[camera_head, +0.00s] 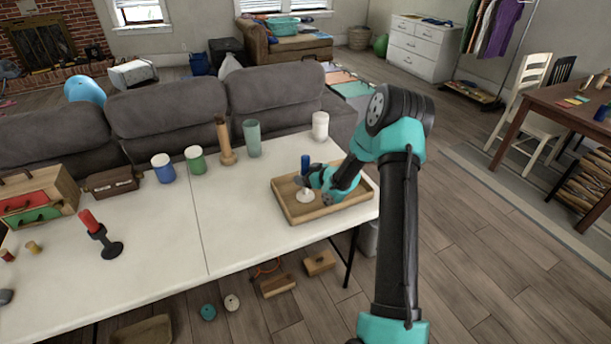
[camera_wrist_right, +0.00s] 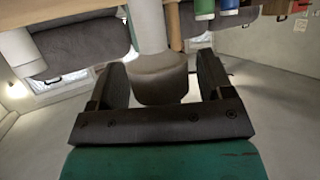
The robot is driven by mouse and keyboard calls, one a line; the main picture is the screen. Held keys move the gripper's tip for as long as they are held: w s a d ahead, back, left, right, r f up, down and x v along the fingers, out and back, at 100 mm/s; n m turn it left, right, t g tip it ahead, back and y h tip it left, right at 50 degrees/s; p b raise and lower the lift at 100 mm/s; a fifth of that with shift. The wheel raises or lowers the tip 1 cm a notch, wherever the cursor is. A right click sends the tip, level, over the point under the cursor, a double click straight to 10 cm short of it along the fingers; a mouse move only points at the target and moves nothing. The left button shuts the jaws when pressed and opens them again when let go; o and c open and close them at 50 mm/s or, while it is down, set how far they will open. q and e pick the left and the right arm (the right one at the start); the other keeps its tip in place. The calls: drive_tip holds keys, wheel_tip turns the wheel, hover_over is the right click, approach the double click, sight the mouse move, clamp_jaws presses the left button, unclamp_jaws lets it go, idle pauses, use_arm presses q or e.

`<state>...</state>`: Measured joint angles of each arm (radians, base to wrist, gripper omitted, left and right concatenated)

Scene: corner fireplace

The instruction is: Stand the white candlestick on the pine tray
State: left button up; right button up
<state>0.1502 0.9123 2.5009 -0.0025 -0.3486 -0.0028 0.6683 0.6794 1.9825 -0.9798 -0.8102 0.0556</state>
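The white candlestick (camera_head: 304,196) with a blue candle (camera_head: 305,164) is upright within the pine tray (camera_head: 284,203), at the right end of the white table. Its white base appears to rest on the tray floor. My right gripper (camera_head: 309,181) is low over the tray, with its fingers around the candlestick. In the right wrist view, whose picture is upside down, the candlestick's white stem (camera_wrist_right: 148,25) and a shaded wider part stand between the fingers of the right gripper (camera_wrist_right: 162,75). The fingers are apart, with a gap on the right side. My left gripper is not in view.
Left of the tray stand a glass tumbler (camera_head: 252,138), a wooden candlestick (camera_head: 226,152), a green jar (camera_head: 195,160) and a blue jar (camera_head: 163,168). A white cylinder (camera_head: 320,126) is behind the tray. A black candlestick with red candle (camera_head: 110,248) stands left. The table's middle front is clear.

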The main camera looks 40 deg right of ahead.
drive_tip(key=o, duration=0.3)
drive_tip(key=shift+f, duration=0.1)
drive_tip(key=shift+s+r, duration=0.25)
drive_tip(key=shift+r, duration=0.05)
drive_tip(key=v, duration=1.1)
drive_tip(key=shift+s+d+r, duration=0.15)
drive_tip(key=shift+s+r, duration=0.05)
drive_tip(key=shift+r, duration=0.1)
